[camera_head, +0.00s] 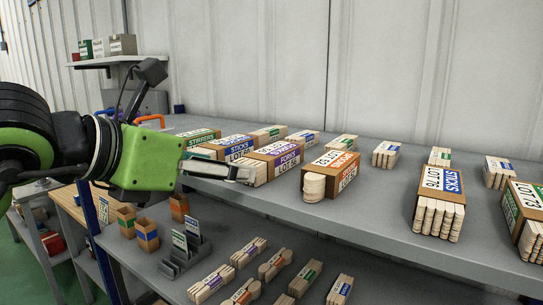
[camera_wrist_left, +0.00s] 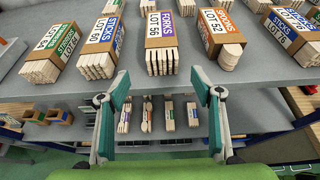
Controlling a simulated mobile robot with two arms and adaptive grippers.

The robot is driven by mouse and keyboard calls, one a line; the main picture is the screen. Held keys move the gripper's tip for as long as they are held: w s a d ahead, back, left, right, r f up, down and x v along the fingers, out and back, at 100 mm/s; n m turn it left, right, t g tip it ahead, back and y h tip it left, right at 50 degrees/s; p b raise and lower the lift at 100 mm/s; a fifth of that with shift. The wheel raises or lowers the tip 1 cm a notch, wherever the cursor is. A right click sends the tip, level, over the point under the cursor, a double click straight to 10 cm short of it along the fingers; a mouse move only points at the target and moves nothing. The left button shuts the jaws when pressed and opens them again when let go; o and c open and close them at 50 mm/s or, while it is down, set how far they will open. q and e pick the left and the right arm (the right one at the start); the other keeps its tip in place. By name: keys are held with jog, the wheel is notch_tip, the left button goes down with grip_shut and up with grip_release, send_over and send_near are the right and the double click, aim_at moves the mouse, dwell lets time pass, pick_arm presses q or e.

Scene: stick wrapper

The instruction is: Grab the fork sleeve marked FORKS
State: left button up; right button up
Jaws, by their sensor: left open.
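The fork sleeve (camera_wrist_left: 174,25) marked FORKS, LOT 50-something, is a brown band with a purple and white label around a bundle of pale wooden forks. It lies on the upper shelf with the fork ends toward the front edge. In the head view the fork sleeve (camera_head: 284,158) is just beyond my gripper's tips. My left gripper (camera_wrist_left: 161,84) is open and empty, fingers spread in front of and roughly in line with the sleeve, apart from it. In the head view my left gripper (camera_head: 236,173) covers part of the nearby bundles. My right gripper is not in view.
A STICKS sleeve (camera_wrist_left: 102,36) lies left of the forks and a SPOONS sleeve (camera_wrist_left: 221,33) right, with narrow gaps. More sleeves, including another STICKS one (camera_head: 440,190), lie along the upper shelf (camera_head: 385,225). Smaller bundles (camera_head: 275,264) lie on the lower shelf.

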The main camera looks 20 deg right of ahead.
aim_at(241, 187)
pick_arm(q)
jog(key=p+x, duration=0.2)
jog(key=x, duration=0.2)
jog(key=shift+d+f+p, duration=0.2)
jog(key=shift+d+p, duration=0.1)
jog(key=shift+p, duration=0.05)
jog(key=shift+w+d+f, duration=0.2)
jog(key=shift+d+f, duration=0.05)
jog(key=shift+d, duration=0.1)
jog(key=shift+s+a, duration=0.1)
jog(key=shift+a, duration=0.05)
jog(key=shift+c, duration=0.7)
jog(key=c, duration=1.1)
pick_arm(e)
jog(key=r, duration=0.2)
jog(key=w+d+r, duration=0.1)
